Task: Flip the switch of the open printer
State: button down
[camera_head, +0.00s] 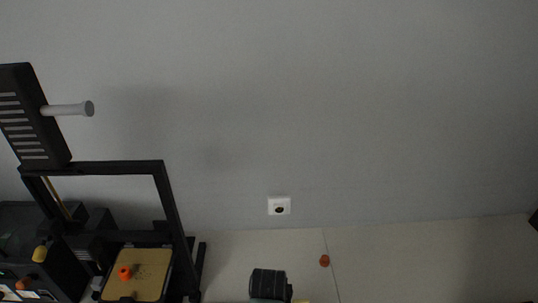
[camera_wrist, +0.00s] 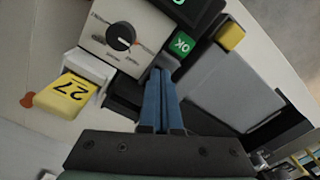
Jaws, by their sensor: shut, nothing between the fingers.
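The open printer (camera_head: 168,190) stands at the lower left of the head view. It has a black open frame and a tan bed (camera_head: 150,262) with a small orange piece (camera_head: 125,273) on it. My gripper (camera_wrist: 162,74) shows in the wrist view, its two blue fingers closed together and empty. The fingertips point at a device with a pale panel (camera_wrist: 98,42) and a black round knob (camera_wrist: 121,37). A green OK label (camera_wrist: 182,44) is just beyond the tips, to the right. I cannot tell whether the tips touch anything. No switch of the printer can be made out for certain.
A yellow block (camera_wrist: 230,37) and a grey plate (camera_wrist: 235,85) lie to the right.

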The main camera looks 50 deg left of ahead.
jog(key=shift+r+p, duration=0.65)
jog(key=shift+p, duration=0.15)
notch_tip(320, 180, up, 6)
jog(key=p, duration=0.5)
jog(key=shift+f+p, duration=0.15)
jog(key=shift+p, duration=0.2)
jog(key=shift+f, duration=0.1)
